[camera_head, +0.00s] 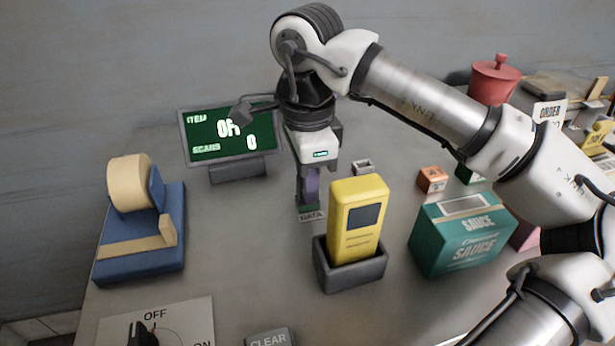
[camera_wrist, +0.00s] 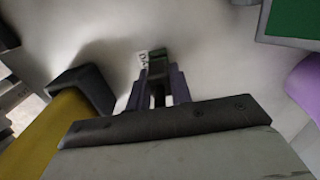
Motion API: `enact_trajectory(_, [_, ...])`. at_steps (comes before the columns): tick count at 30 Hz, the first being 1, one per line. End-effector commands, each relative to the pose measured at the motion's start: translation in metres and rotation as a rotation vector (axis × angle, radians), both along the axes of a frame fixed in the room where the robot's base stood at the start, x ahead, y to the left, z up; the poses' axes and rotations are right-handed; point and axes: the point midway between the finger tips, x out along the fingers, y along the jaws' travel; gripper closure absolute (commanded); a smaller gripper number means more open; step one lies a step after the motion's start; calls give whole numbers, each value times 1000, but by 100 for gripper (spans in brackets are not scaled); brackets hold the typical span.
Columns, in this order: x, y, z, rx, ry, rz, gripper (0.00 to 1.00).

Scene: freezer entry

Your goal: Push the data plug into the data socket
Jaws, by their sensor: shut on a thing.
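My gripper (camera_head: 309,198) points down at the counter behind the yellow scanner. In the wrist view its two purple fingers (camera_wrist: 160,88) are shut on a small dark piece, the data plug (camera_wrist: 158,98), which is mostly hidden between them. A dark green block, seemingly the data socket (camera_wrist: 157,56), is right at the fingertips, beside a white label. In the head view the DATA label (camera_head: 312,216) lies just in front of the fingertips. I cannot tell how far the plug is in the socket.
The yellow scanner (camera_head: 357,220) stands in a grey holder (camera_head: 350,276) close in front of the gripper. A green monitor (camera_head: 231,133) is behind left, and a tape dispenser (camera_head: 140,225) is farther left. A teal sauce box (camera_head: 470,236) and small blocks are to the right.

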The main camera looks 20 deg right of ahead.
Motion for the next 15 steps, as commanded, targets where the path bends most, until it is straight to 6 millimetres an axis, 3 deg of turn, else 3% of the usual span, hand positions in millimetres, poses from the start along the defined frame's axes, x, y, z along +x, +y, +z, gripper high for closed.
enact_trajectory(1, [0,0,-1,0,2,0,75])
enact_trajectory(6, [0,0,-1,0,2,0,53])
enact_trajectory(15, [0,0,1,0,2,0,53])
